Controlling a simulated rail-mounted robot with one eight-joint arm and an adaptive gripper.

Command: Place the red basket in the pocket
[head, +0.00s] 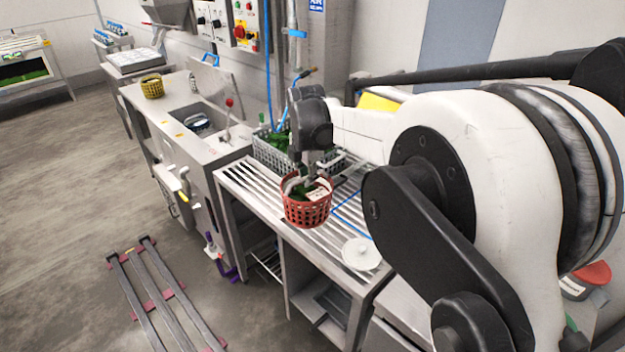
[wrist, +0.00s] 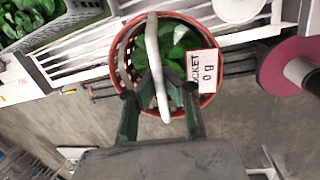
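The red basket (head: 306,210) holds green leaves and hangs upright under my gripper (head: 304,178), at the front edge of the slatted steel rack. In the wrist view the basket (wrist: 124,72) has a pale arched handle (wrist: 152,50) running between my gripper's two fingers (wrist: 157,88). The fingers appear closed on this handle, though the contact is partly hidden. A white card reading "OCKET" and "0 g" (wrist: 203,71) shows at the basket's right rim. I cannot make out a pocket for certain.
A grey crate of greens (head: 270,158) stands behind the basket on the slatted rack (head: 240,180). A white round lid (head: 361,254) lies to the right. A sink (head: 200,118) and a yellow basket (head: 152,86) are further left. Floor rails (head: 160,300) lie in front.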

